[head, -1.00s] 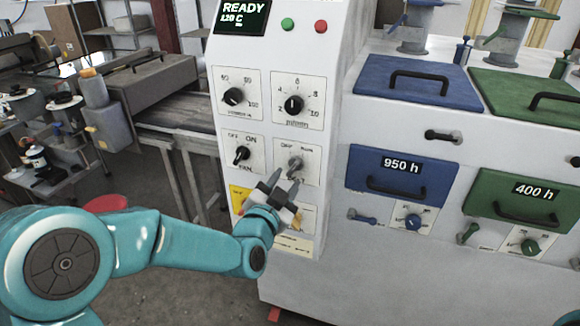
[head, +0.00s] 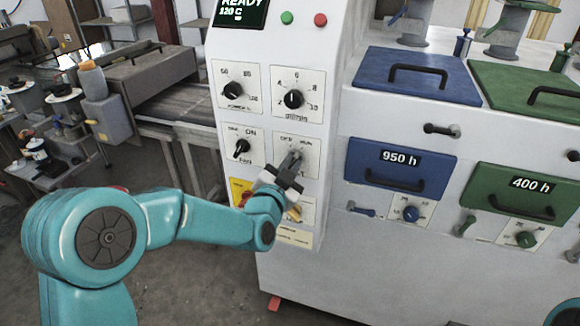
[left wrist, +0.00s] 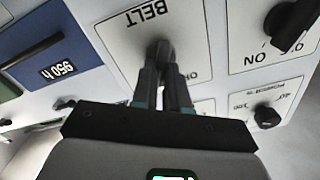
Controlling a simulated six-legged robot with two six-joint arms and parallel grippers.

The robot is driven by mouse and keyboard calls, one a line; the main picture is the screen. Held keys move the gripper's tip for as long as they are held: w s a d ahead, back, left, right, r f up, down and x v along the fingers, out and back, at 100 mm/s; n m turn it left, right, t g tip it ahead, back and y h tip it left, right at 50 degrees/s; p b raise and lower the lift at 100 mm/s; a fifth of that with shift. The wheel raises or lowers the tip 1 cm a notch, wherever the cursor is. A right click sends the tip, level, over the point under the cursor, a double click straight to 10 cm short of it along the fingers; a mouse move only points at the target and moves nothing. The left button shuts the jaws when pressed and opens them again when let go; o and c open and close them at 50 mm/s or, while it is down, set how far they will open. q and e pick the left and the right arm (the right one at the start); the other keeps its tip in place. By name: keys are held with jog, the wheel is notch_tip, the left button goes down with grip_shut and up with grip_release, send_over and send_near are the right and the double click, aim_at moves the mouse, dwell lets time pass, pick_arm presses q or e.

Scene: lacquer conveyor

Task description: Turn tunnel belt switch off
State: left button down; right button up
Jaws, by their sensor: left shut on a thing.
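The belt switch is a small dark knob (left wrist: 161,49) on a white plate (left wrist: 118,36) marked BELT, seen upside down in the left wrist view. In the head view its plate (head: 312,170) carries OFF on the left and RUN on the right. My left gripper (head: 291,161) is shut on the knob, with both fingertips close together at it, as the left wrist view (left wrist: 166,68) also shows. The fingers hide most of the knob, so its exact pointing is hard to tell. My right gripper is not in view.
A READY 120 C display (head: 240,12) and green and red buttons are at the top. Blue and green drawers (head: 402,167) are to the right.

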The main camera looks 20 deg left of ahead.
pick_arm(q)
jog(key=shift+f+n+b, duration=0.2)
jog(key=shift+n+b, duration=0.1)
jog(key=shift+b, duration=0.3)
jog(key=shift+a+r+n+b, duration=0.1)
jog(key=shift+a+n+b, duration=0.05)
jog(key=shift+n+b, duration=3.1)
jog(key=shift+a+r+n+b, duration=0.15)
jog(key=shift+n+b, duration=2.3)
jog(key=shift+b, duration=1.45)
jog(key=c, duration=1.1)
grip_release()
jog(key=shift+c, duration=0.2)
jog(key=shift+s, duration=0.1)
jog(key=s, duration=1.6)
jog(key=shift+a, duration=0.25)
